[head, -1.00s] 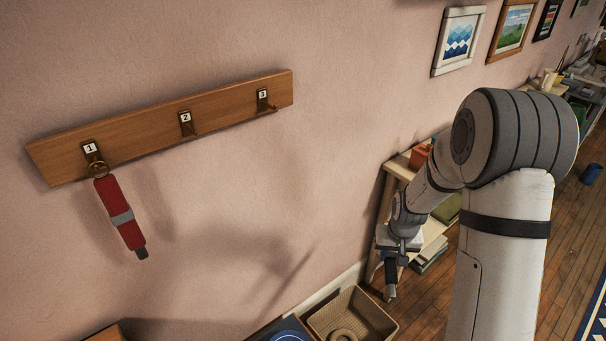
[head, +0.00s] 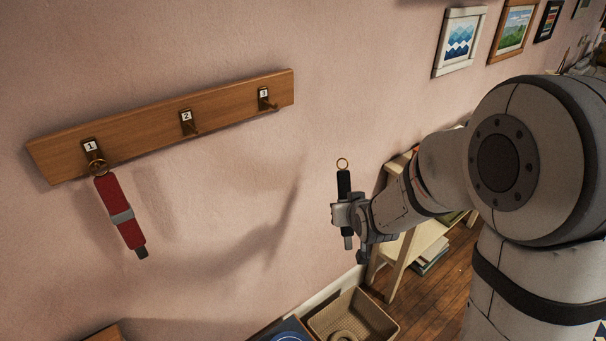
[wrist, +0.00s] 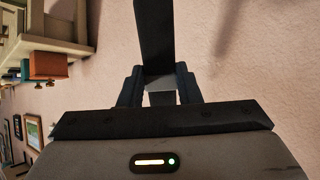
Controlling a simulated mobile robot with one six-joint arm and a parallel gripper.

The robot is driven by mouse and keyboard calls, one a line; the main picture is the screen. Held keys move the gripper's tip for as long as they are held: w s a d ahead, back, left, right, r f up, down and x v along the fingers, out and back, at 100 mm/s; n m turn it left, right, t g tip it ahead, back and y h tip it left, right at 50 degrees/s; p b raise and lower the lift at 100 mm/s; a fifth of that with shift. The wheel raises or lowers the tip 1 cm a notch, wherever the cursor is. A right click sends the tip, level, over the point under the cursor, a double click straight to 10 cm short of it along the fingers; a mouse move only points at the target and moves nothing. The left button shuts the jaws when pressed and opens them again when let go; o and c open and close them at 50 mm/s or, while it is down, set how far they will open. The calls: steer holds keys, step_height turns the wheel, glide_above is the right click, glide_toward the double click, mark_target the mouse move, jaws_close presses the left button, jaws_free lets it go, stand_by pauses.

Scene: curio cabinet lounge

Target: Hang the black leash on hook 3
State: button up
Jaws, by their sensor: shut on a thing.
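My gripper (head: 345,214) is shut on the black leash (head: 344,184), below and to the right of hook 3 in the head view. Hook 3 (head: 265,103) is bare, at the right end of the wooden rack (head: 150,122). The leash is apart from the hook.
A red leash (head: 120,213) hangs by its ring on hook 1 (head: 93,155). Hook 2 (head: 187,125) is empty. A wicker basket (head: 378,322) and a pale shelf (head: 397,262) stand below. Framed pictures hang at the upper right. The wall between leash and rack is clear.

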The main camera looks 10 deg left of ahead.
steer(key=s+a+r+n+t+y, duration=0.1)
steer(key=s+a+r+t+y, duration=0.1)
steer(key=r, duration=0.6)
steer(key=s+a+r+n+t+y, duration=0.2)
steer(key=s+a+r+y, duration=0.2)
steer(key=s+a+r, duration=0.3)
steer(key=shift+s+a+r+t+y, duration=0.2)
steer(key=shift+s+r+t+y, duration=0.1)
steer(key=shift+r+y, duration=0.15)
steer(key=shift+f+b, duration=0.1)
steer(key=shift+b, duration=0.65)
steer(key=shift+w, duration=0.1)
steer(key=w+a+f+b, duration=0.1)
steer(key=w+a+b, duration=0.4)
steer(key=a, duration=0.1)
steer(key=shift+w+a, duration=0.2)
steer(key=shift+f+b, duration=0.1)
steer(key=shift+b, duration=0.4)
